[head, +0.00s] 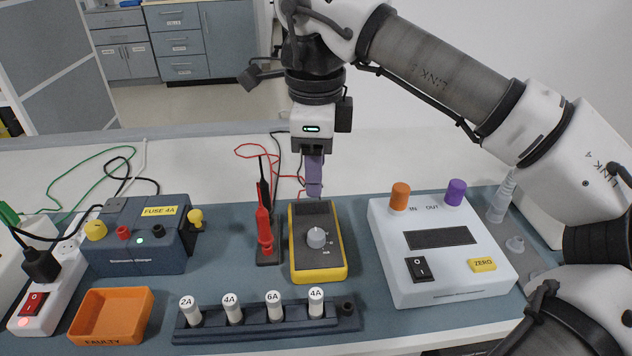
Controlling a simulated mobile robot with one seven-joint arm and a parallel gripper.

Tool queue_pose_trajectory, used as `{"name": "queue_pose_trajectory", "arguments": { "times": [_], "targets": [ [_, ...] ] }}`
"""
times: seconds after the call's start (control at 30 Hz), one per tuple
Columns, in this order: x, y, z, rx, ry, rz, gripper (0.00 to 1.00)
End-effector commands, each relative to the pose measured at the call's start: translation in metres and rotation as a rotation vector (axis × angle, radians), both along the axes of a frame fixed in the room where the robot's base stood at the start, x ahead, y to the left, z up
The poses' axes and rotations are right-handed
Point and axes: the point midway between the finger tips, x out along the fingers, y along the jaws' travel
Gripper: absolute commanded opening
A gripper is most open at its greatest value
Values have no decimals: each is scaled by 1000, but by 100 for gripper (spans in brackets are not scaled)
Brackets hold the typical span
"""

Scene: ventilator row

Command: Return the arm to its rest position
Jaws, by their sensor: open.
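My gripper (314,188) points down above the back edge of the yellow multimeter (322,262), just behind its grey dial (317,238). Its purple-grey fingers overlap in this view, and no held object shows between them. I cannot tell the exact height of the fingertips over the meter. My arm reaches in from the right, bent over the bench, with its wrist upright above the gripper.
Red and black probes (265,230) stand left of the meter. A white device (440,265) with orange and purple ports is at right. A fuse rack (265,322), an orange tray (112,314), a blue-grey fuse unit (140,250) and a power strip (45,290) occupy the front and left.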

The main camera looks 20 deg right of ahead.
Motion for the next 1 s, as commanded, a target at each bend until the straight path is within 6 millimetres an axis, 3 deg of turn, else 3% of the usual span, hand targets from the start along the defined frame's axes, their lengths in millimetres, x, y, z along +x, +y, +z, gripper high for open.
{"name": "queue_pose_trajectory", "arguments": {
  "times": [0.57, 0.67, 1.0],
  "targets": [
    [0, 0, 7, 0, 1, 0, 50],
    [0, 0, 23, 0, 0, -1, 50],
    [0, 0, 122, 0, 1, -1, 50]
  ]
}}
